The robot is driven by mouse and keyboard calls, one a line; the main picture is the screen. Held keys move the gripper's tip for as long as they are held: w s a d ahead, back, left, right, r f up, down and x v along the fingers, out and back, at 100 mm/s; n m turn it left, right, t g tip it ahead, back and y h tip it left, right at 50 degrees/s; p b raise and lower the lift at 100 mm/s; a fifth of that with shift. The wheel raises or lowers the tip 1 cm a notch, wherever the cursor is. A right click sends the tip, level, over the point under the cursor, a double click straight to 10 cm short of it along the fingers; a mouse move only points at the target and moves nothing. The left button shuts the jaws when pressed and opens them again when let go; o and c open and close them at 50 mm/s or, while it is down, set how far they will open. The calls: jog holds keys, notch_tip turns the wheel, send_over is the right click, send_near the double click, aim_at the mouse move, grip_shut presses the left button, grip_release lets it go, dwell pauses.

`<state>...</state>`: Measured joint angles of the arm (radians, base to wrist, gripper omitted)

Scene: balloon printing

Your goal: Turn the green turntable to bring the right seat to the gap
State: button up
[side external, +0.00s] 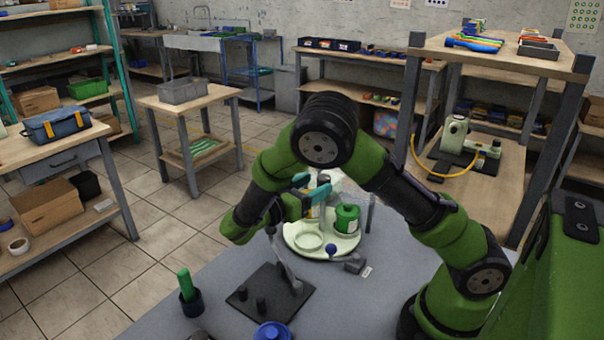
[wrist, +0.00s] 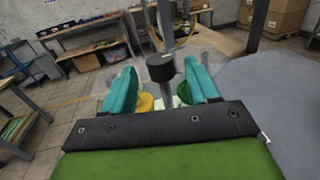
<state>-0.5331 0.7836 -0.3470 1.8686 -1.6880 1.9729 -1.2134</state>
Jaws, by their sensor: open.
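The pale green turntable (side external: 322,252) lies on the grey table in the side view, partly behind my arm. A green pot (side external: 347,219) stands at its right side. An empty ring-shaped seat (side external: 308,242) shows at its front left. A small dark blue ball (side external: 331,249) shows at the front edge. My gripper (side external: 311,187) is above the turntable, its teal fingers spread. In the wrist view my gripper (wrist: 160,68) is open, with a black cylindrical knob (wrist: 161,67) on a grey post between the fingers. I cannot tell whether they touch it. The gap is not clear.
A blue round object (side external: 272,332) is at the front edge. A grey block (side external: 354,263) lies right of the turntable. Clear panels stand behind it.

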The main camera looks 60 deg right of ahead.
aim_at(319, 182)
jog(key=shift+s+d, duration=0.2)
jog(key=shift+d, duration=0.85)
jog(key=shift+s+d, duration=0.2)
jog(key=shift+d, duration=0.85)
jog(key=shift+c, duration=0.2)
grip_shut()
